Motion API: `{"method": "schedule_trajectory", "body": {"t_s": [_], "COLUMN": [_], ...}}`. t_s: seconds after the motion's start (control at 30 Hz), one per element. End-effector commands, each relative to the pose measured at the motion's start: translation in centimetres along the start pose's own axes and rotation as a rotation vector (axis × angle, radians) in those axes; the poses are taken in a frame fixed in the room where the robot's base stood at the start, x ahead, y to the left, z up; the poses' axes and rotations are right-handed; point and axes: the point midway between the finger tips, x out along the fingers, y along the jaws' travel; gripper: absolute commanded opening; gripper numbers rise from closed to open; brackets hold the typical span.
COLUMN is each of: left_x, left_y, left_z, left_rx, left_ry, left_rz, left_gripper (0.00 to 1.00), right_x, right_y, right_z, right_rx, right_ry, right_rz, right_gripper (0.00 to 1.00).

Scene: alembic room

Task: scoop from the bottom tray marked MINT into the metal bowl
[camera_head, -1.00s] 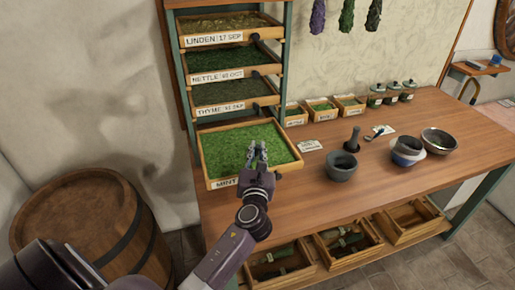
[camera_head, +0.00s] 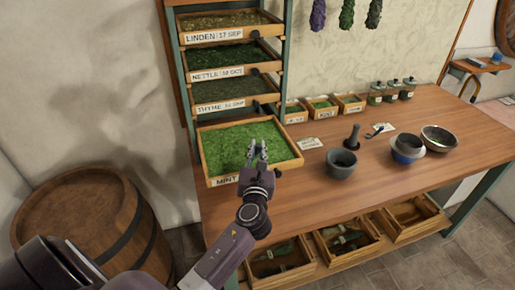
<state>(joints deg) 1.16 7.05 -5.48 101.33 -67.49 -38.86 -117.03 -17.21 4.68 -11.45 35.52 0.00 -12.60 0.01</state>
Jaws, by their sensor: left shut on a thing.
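The bottom tray marked MINT (camera_head: 288,165) juts out from the rack, filled with bright green leaf bits (camera_head: 227,146). My left gripper (camera_head: 258,152) appears over the tray's front right part, its fingers close together against the green. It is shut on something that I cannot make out. The metal bowl (camera_head: 439,139) stands at the right of the tabletop, well away from the gripper. A small dark utensil (camera_head: 375,132) lies on the table; I cannot tell whether it is a scoop. My right gripper is not in view.
Trays marked LINDEN (camera_head: 218,36), NETTLE (camera_head: 218,73) and THYME (camera_head: 220,106) sit above. A barrel (camera_head: 85,225) stands left. The front tabletop is clear.

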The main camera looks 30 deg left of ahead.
Motion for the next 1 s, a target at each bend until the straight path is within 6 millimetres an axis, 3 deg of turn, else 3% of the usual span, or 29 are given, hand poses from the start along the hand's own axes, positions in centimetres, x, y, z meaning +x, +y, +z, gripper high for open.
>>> {"method": "schedule_trajectory", "body": {"t_s": [0.6,1.0], "left_x": [-0.8,-0.8], "left_y": [2.2,2.3], "left_z": [-0.2,0.0], "left_rx": [0.001,0.0], "left_ry": [0.0,-0.001], "left_rz": [0.0,0.0], "left_gripper": [0.0,0.0], "right_x": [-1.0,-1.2], "right_y": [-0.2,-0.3], "right_z": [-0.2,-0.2], "right_rx": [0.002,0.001], "right_ry": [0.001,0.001], "right_rz": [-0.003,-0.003], "right_gripper": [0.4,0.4]}}
